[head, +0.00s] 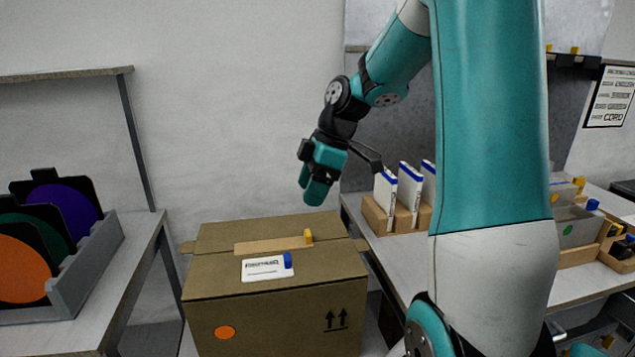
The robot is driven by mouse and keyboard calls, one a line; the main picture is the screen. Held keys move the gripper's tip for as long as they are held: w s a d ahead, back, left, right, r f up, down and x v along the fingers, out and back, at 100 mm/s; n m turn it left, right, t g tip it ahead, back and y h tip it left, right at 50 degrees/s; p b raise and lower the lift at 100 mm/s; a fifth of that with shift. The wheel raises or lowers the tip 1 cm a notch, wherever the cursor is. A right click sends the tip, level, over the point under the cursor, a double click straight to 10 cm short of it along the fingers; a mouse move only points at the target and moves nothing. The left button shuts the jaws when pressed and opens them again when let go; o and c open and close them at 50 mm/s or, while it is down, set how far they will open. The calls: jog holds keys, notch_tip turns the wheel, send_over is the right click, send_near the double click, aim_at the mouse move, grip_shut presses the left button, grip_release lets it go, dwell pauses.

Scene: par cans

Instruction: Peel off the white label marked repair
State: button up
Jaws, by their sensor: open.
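A white label (262,268) with dark print and a blue tab (287,260) at its right end lies flat on top of a closed cardboard box (205,287). The print is too small to read for certain. My gripper (316,193) hangs in the air above the back right of the box, pointing down, clear of the label. It is open and nothing shows between its fingers. The label's tab faces up and is not covered.
A tan tape strip (270,246) with a yellow tab (308,236) lies behind the label. An orange sticker (225,332) is on the box front. A grey rack of coloured discs (90,268) stands left. White cards in a wooden holder (375,217) stand right, near my arm.

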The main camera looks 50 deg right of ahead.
jog(key=d, duration=0.2)
send_near(287, 256)
jog(key=x, duration=0.9)
jog(key=shift+f, duration=0.25)
jog(key=shift+c, duration=0.5)
jog(key=c, duration=1)
notch_tip(287, 256, up, 7)
jog(key=p, duration=0.6)
jog(key=shift+r, duration=0.2)
jog(key=shift+f, duration=0.15)
